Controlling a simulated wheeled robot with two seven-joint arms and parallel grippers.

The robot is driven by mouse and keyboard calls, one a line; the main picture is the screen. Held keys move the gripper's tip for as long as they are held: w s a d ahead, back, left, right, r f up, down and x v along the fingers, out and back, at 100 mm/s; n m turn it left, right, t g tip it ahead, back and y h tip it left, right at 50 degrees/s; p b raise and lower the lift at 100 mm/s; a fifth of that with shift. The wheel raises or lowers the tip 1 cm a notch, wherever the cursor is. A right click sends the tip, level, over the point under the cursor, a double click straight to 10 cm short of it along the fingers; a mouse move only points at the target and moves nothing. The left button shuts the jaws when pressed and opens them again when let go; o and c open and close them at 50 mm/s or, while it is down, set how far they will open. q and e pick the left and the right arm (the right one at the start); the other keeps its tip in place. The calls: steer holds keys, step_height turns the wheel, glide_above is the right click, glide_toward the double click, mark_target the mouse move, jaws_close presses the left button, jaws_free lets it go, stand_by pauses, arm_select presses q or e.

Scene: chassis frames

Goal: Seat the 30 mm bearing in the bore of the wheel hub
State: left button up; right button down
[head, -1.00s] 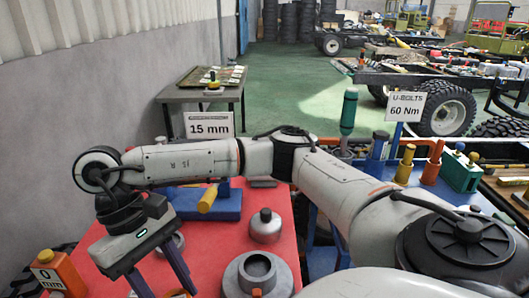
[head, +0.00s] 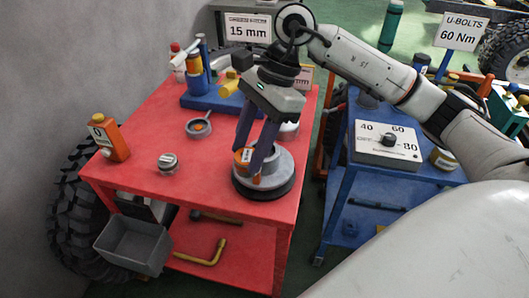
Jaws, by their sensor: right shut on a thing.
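The wheel hub (head: 281,172) is a grey round part on a dark base, near the front right of the red table. An orange marker (head: 256,180) shows at its front. My right gripper (head: 251,167) comes down over the hub's left side with its two dark fingers. It is shut on a small orange piece with a pale label (head: 242,157), which I take to be the 30 mm bearing. The fingers hide much of this piece and part of the hub. I cannot tell whether the piece is in the bore or above it. My left gripper is out of view.
On the red table (head: 150,130) stand a grey ring (head: 199,129), a small metal cylinder (head: 168,162), an orange block (head: 107,138) and a blue fixture (head: 210,103). A blue cart (head: 345,185) with a dial box (head: 388,142) stands to the right.

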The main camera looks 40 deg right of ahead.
steer(key=w+d+r+m+t+h, duration=0.2)
steer(key=d+m+h, duration=0.15)
steer(key=m, duration=0.65)
steer(key=w+d+r+m+t+h, duration=0.2)
steer(key=w+d+r+m, duration=0.15)
steer(key=m, duration=0.65)
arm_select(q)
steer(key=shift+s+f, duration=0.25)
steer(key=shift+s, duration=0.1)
arm_select(e)
steer(key=f, duration=1)
steer(key=shift+s, duration=0.4)
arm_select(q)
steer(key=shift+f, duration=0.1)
arm_select(e)
steer(key=shift+f, duration=0.1)
steer(key=c, duration=1)
jaws_free()
